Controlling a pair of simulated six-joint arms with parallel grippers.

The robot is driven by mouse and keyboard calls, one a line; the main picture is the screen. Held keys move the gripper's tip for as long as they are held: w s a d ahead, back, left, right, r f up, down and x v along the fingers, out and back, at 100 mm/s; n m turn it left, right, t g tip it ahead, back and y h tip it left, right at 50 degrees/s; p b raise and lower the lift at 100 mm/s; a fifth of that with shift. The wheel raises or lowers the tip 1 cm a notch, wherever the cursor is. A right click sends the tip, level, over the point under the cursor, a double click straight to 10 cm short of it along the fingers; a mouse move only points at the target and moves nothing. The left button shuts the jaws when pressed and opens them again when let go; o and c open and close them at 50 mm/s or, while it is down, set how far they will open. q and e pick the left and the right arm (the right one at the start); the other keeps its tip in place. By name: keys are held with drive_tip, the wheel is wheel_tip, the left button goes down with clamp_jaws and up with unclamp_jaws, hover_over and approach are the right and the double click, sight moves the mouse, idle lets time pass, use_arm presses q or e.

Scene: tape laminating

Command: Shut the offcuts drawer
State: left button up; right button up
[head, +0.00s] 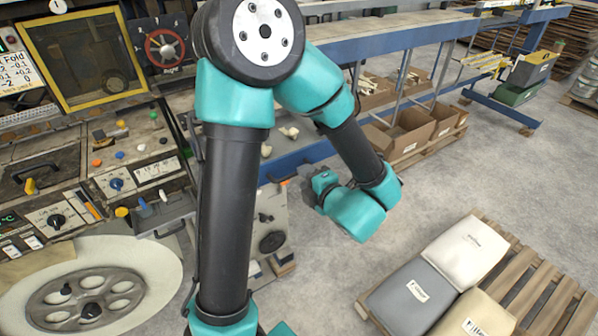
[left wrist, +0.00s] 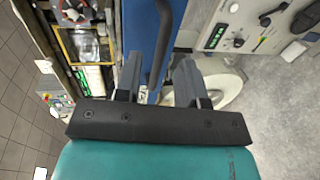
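No drawer label is readable, so I cannot be sure which part is the offcuts drawer. A shallow grey drawer-like tray (head: 166,213) with a dark handle juts from the machine front at left in the head view. My left gripper (head: 319,185) is apart from it to the right, beyond the machine's lower corner, and mostly hidden by its wrist. In the left wrist view my left gripper (left wrist: 160,72) has its two grey fingers apart, with nothing seen held. A dark curved bar (left wrist: 163,40) shows ahead between them, before a blue panel. My right gripper is not in view.
The machine has a control desk (head: 130,150) and a large pale wheel (head: 95,290) at left. A blue conveyor frame (head: 390,40) with cardboard boxes (head: 410,130) stands behind. A pallet with sacks (head: 465,250) is at lower right. Grey floor between is clear.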

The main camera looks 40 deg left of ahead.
use_arm(q)
drive_tip(key=shift+x, duration=2)
clamp_jaws()
